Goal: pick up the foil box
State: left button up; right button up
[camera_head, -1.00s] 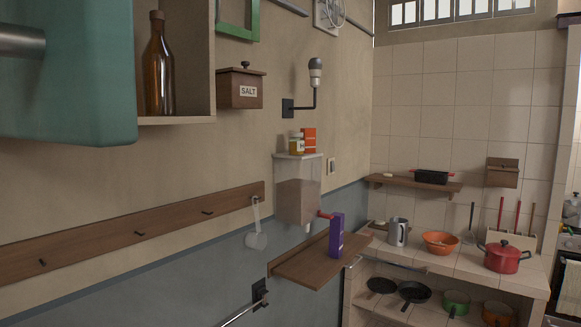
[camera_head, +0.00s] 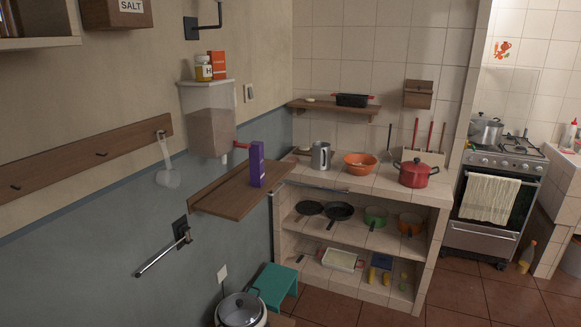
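No label marks a foil box clearly. An upright purple box (camera_head: 257,164) stands on the small wooden wall shelf (camera_head: 222,200), near its right end. A smaller orange box (camera_head: 217,64) stands beside a jar (camera_head: 203,68) on top of the clear wall dispenser (camera_head: 209,120). I cannot tell for sure which of these is the foil box. Neither of my grippers is in view.
The tiled counter (camera_head: 375,180) holds a metal jug (camera_head: 320,156), an orange bowl (camera_head: 361,165) and a red pot (camera_head: 416,173). Pans sit on the shelf below. A teal stool (camera_head: 275,285) and a lidded pot (camera_head: 241,310) are low in front. A stove (camera_head: 500,190) stands at right.

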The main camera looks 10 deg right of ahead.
aim_at(256, 151)
jog(key=i+l+z, duration=0.25)
jog(key=i+l, duration=0.55)
